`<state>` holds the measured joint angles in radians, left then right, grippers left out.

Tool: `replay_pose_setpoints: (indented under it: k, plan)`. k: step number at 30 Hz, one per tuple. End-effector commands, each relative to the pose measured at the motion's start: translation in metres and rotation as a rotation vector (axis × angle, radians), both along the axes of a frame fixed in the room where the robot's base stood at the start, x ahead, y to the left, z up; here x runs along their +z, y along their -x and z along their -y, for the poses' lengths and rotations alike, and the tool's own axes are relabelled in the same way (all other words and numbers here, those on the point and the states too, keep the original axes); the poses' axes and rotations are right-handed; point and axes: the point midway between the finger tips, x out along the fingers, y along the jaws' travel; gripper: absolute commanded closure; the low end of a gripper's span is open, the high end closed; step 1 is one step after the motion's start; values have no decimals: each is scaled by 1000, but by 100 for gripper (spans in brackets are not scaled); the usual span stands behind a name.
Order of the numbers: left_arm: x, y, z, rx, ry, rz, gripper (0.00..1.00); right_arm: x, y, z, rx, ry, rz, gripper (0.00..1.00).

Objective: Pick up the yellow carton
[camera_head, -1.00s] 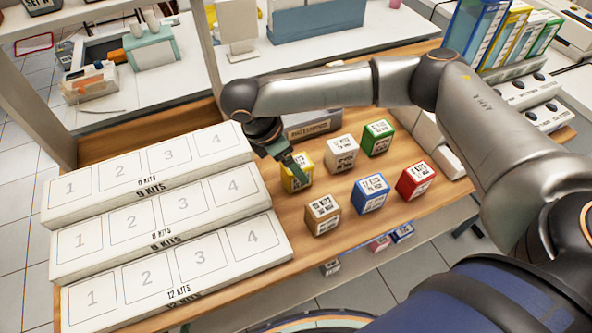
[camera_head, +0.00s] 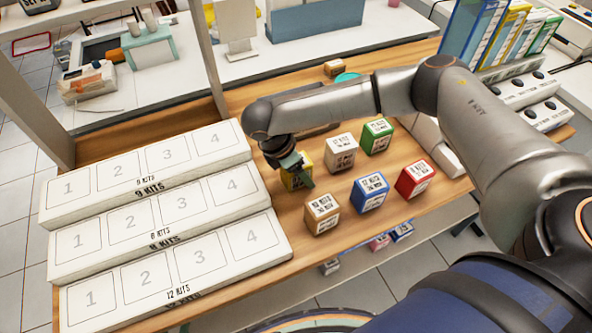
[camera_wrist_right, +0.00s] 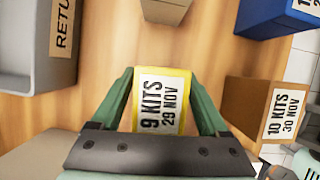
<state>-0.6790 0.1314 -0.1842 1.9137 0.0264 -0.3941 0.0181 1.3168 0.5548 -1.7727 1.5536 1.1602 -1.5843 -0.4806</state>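The yellow carton (camera_head: 289,182), labelled 9 KITS 29 NOV, stands on the wooden table beside the white stepped rack. My right gripper (camera_head: 298,171) is down over it and partly hides it in the head view. In the right wrist view the yellow carton (camera_wrist_right: 161,103) sits between the two green fingers of the gripper (camera_wrist_right: 160,88), one on each side. The fingers are spread about the carton's width; a narrow gap seems to show at the left finger, and firm contact is not visible. My left gripper is not in view.
White (camera_head: 341,152), green (camera_head: 376,136), red (camera_head: 414,179), blue (camera_head: 369,192) and brown (camera_head: 322,213) cartons stand close to the right and front. The white stepped rack (camera_head: 150,190) with numbered places is at left. A grey bin (camera_wrist_right: 30,45) lies near the gripper.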

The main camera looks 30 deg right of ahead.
Motion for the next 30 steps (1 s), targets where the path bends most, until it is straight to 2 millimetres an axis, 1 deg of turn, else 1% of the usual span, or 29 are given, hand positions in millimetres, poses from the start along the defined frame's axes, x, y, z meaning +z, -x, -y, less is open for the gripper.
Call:
replay_pose_setpoints:
  k: [1,2,20,26,28,30]
  plan:
    - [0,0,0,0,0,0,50,0,0,0,0,0,0,29]
    - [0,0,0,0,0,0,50,0,0,0,0,0,0,32]
    - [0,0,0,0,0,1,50,0,0,0,0,0,0,100]
    - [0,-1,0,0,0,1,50,1,0,0,0,-1,1,100]
    - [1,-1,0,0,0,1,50,4,-1,-1,0,-1,1,100]
    - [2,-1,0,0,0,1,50,12,-1,0,-1,-1,3,100]
